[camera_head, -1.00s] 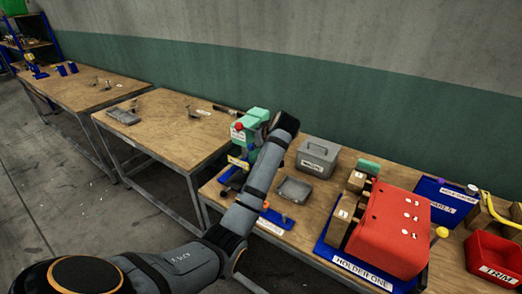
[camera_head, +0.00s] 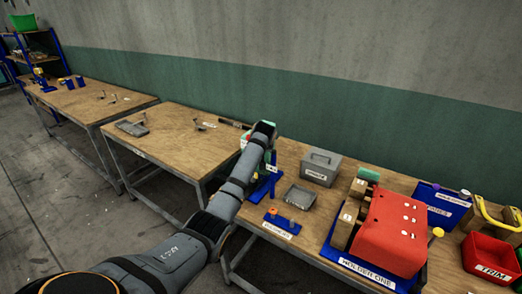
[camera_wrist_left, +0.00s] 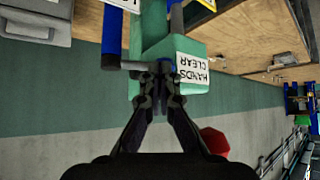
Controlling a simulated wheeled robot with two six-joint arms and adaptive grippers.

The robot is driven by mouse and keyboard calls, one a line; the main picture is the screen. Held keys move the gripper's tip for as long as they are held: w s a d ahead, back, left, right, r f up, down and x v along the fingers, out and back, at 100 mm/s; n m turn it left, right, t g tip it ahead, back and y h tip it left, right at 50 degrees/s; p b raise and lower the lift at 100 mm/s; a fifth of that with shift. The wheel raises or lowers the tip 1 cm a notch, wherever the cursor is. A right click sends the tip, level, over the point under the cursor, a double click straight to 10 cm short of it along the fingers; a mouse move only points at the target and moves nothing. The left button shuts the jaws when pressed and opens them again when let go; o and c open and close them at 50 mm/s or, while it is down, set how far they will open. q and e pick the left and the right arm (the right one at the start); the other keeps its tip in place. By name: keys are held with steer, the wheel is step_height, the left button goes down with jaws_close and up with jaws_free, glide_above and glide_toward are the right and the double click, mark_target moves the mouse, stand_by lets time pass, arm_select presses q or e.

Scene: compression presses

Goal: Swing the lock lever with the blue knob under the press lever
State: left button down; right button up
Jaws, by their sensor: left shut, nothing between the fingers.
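The teal press (camera_head: 266,160) stands on the near workbench in the head view, largely hidden behind my left arm. In the left wrist view the press body (camera_wrist_left: 153,28) carries a HANDS CLEAR label (camera_wrist_left: 192,69). A red knob (camera_wrist_left: 214,140) is right of the fingers. My right gripper is not in view.
The middle bench (camera_head: 180,140) is mostly clear.

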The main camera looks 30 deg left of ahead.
arm_select(q)
steer(key=shift+w+a, duration=0.2)
steer(key=shift+a, duration=0.1)
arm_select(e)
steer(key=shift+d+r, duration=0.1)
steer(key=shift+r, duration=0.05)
arm_select(q)
steer(key=shift+w, duration=0.15)
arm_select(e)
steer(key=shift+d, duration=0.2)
